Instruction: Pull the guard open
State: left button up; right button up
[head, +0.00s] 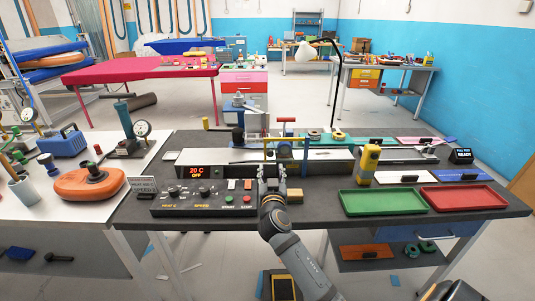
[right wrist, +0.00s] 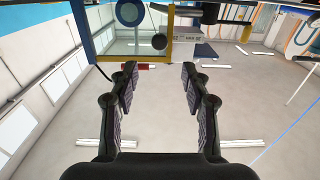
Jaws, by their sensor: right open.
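The guard appears to be the yellow-framed clear panel (head: 285,140) over the long grey machine (head: 215,157) in the middle of the bench. In the right wrist view its yellow frame (right wrist: 170,35) is ahead of the fingers, with a small red piece (right wrist: 146,66) near its lower edge. A red-topped T-shaped part (head: 287,120) stands behind the frame in the head view. My right gripper (head: 271,176) is in front of the machine, below the yellow bar. Its fingers (right wrist: 159,76) are apart, with nothing seen held between them. My left gripper is out of view.
A control panel (head: 203,203) with a red display sits left of my right gripper. A green tray (head: 383,201) and a red tray (head: 463,197) lie to the right, near a yellow device (head: 368,163).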

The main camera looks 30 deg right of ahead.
aim_at(270, 154)
jog(key=p+x, duration=0.1)
jog(key=x, duration=0.4)
jog(key=shift+w+d+r, duration=0.1)
jog(key=shift+w+d, duration=0.1)
jog(key=shift+w, duration=0.05)
jog(key=x, duration=0.4)
jog(key=shift+d, duration=0.1)
jog(key=c, duration=0.4)
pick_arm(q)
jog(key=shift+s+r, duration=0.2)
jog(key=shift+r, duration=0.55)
pick_arm(e)
grip_shut()
